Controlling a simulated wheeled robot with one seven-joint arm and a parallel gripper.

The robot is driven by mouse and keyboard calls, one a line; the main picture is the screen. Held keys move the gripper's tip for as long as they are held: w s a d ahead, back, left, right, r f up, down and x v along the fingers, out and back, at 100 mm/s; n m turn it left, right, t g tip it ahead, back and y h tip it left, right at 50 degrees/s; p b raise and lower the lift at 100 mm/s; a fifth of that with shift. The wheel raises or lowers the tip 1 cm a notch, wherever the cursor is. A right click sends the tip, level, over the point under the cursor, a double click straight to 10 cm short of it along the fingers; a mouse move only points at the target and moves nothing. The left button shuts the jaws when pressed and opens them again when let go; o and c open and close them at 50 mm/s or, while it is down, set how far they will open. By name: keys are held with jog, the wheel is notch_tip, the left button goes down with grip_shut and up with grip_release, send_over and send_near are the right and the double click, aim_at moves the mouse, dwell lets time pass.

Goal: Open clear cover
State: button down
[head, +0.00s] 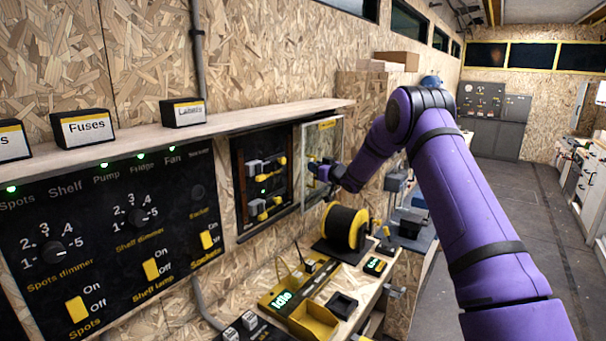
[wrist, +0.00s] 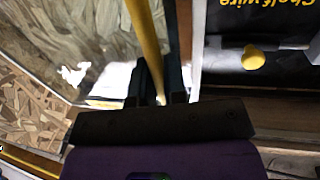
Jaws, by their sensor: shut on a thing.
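The clear cover (head: 327,139) is a see-through pane in a pale frame. It stands swung out at the right side of a black switch panel (head: 264,174), whose front is uncovered. My gripper (head: 316,171) is at the cover, low on its left part. In the wrist view my gripper (wrist: 160,88) has its dark fingers closed around a yellow bar handle (wrist: 146,35). The clear pane (wrist: 85,35) fills the left of that view. The panel (wrist: 255,80), with a yellow knob, shows at the right. The fingertips are small and partly hidden in the head view.
A wooden shelf (head: 215,126) with labelled boxes runs above the panels. A large dimmer panel (head: 110,235) is at the left. Below, a workbench (head: 365,303) holds a black and yellow spool (head: 345,228) and small devices. Open floor (head: 510,210) lies at the right.

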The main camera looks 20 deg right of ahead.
jog(key=shift+w+d, duration=0.45)
jog(key=shift+d, duration=0.2)
jog(key=shift+w+d, duration=0.45)
jog(key=shift+d, duration=0.15)
jog(key=c, duration=1.2)
grip_release()
jog(key=v, duration=1)
jog(key=shift+s+d, duration=0.2)
jog(key=shift+s, duration=0.15)
jog(key=shift+r, duration=0.1)
